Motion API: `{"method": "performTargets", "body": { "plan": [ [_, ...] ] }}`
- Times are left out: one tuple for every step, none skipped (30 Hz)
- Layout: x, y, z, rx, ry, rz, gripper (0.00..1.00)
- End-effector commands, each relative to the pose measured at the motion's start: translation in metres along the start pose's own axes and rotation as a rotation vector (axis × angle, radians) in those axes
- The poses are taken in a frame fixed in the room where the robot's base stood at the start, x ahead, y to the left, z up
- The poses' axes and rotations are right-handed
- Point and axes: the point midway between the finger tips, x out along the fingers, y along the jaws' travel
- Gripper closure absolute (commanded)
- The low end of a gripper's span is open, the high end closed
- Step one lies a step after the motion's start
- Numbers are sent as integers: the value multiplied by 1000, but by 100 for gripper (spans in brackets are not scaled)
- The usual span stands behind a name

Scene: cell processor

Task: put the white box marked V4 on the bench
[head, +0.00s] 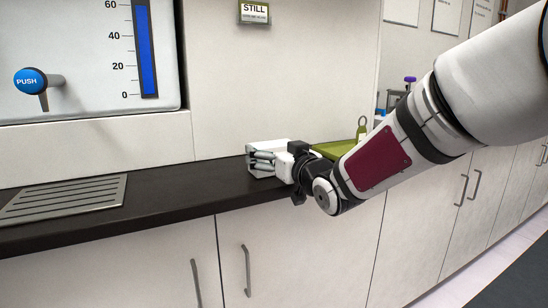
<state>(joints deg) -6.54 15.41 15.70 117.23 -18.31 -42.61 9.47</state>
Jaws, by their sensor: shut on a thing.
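A white box (268,146) is at the dark bench top (160,198), near the middle of the head view. No V4 marking shows on its visible faces. My gripper (262,158) comes in from the right and is shut on the white box, its fingers across the near side. The box is level and low over the bench; I cannot tell whether its bottom touches the surface. The fingers and wrist hide part of the box.
A metal grille (65,198) lies on the bench at the left, with free bench between it and the box. A green tray-like object (338,148) is behind my wrist. A blue PUSH knob (31,81) sticks out at the upper left.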

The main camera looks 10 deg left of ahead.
Motion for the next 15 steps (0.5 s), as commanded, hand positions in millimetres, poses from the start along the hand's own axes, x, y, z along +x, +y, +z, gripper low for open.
{"method": "performTargets", "body": {
  "plan": [
    [0, 0, -1, -1, 2, 0, 59],
    [0, 0, -1, -1, 3, 0, 59],
    [0, 0, -2, -1, 3, 0, 59],
    [0, 0, -2, -1, 3, 0, 59],
    [0, 0, -2, -1, 3, 0, 59],
    [0, 0, -2, -1, 3, 0, 59],
    [0, 0, -1, -1, 3, 0, 59],
    [0, 0, 0, -1, 3, 0, 59],
    [0, 0, 1, -1, 3, 0, 59],
    [0, 0, 2, -1, 3, 0, 59],
    [0, 0, 3, -1, 3, 0, 59],
    [0, 0, 3, 0, 1, 0, 2],
    [0, 0, 2, 0, 1, 0, 0],
    [0, 0, 2, 0, 1, 0, 0],
    [0, 0, 2, 0, 1, 0, 0]
  ]
}}
